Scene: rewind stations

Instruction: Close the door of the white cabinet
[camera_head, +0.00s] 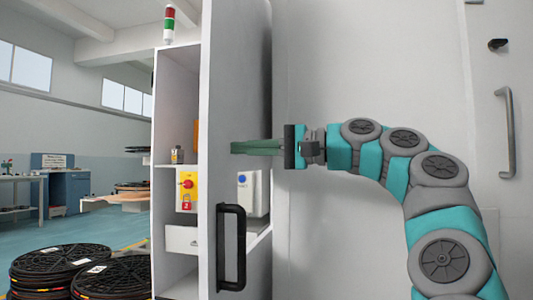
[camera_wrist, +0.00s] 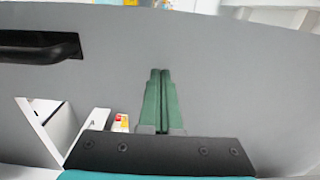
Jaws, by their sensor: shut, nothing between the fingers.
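The white cabinet (camera_head: 177,92) stands left of centre in the head view with its interior and shelves showing. Its door (camera_head: 232,60) stands open as a tall pale panel, with a black bar handle (camera_head: 232,247) low on it. The door also fills much of the wrist view (camera_wrist: 230,80), where the handle (camera_wrist: 40,45) is at upper left. My gripper (camera_head: 236,147) is shut and empty, its green fingers pointing left across the door above the handle. The fingertips (camera_wrist: 160,72) also show against the panel in the wrist view. I cannot tell whether they touch it.
Inside the cabinet are a yellow and red switch box (camera_head: 187,187) and a white box (camera_head: 251,192) with a blue button. Stacked black reels (camera_head: 60,272) stand on the floor at lower left. A grey wall is behind my arm, with another handle (camera_head: 509,135) at far right.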

